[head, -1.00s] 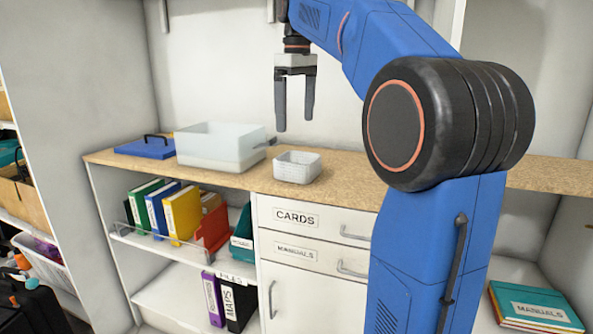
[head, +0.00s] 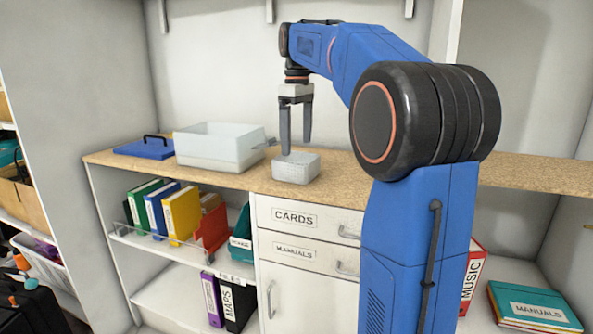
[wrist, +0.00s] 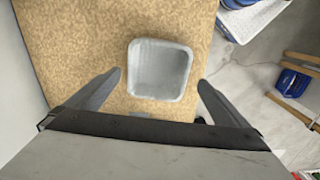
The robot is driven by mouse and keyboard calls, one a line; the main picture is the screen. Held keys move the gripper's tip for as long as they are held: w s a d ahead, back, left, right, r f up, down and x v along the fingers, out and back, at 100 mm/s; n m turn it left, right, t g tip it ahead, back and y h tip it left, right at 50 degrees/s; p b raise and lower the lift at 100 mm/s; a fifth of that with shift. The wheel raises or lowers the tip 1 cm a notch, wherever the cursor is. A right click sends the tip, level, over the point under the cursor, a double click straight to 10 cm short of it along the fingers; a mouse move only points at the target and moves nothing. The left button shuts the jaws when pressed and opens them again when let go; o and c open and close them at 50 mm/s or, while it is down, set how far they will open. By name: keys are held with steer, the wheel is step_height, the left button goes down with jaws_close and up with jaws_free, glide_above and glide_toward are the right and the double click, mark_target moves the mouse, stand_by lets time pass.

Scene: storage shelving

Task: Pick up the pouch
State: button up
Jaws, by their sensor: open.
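I cannot make out anything that is clearly a pouch. A small white basket (head: 303,173) stands on the wood-look counter, and it also shows in the wrist view (wrist: 160,68). Its inside looks plain and empty from above. My gripper (head: 297,147) is open and empty, pointing down just above the basket. In the wrist view the fingers (wrist: 160,79) lie to either side of the basket's near part, apart from it.
A translucent bin (head: 215,155) stands left of the basket, with a blue flat case (head: 146,148) with a black handle beyond it. The counter (head: 345,180) is clear right of the basket. Binders, drawers and a red music binder (head: 472,275) sit below.

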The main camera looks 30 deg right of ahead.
mark_target(296, 162)
steer(key=shift+w+f, duration=0.15)
steer(key=shift+f, duration=1.75)
steer(key=shift+w+f, duration=0.1)
steer(key=shift+f, duration=1.75)
steer(key=c, duration=0.8)
